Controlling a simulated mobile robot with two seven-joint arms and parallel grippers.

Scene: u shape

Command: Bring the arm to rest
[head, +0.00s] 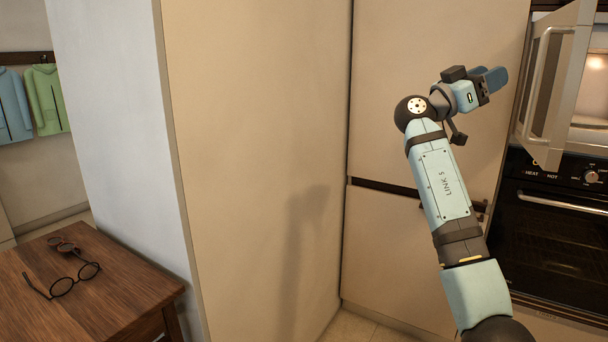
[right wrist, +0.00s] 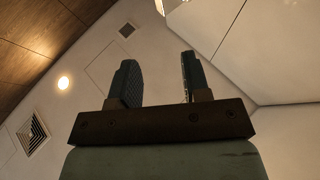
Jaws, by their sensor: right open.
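My right arm (head: 440,183) rises from the bottom right in the head view and is raised in front of the tall cream cabinet. My right gripper (head: 498,79) is at its upper end, pointing right, near the open microwave door. In the right wrist view the two fingers of the right gripper (right wrist: 160,82) stand apart with nothing between them, and the ceiling shows behind them. My left gripper is in neither view.
The open microwave door (head: 544,85) juts out right of my gripper. Below it is a black oven (head: 555,230). Cream cabinet doors (head: 425,90) stand behind the arm. A wooden table (head: 105,295) with glasses (head: 72,281) is at lower left. Jackets (head: 47,98) hang far left.

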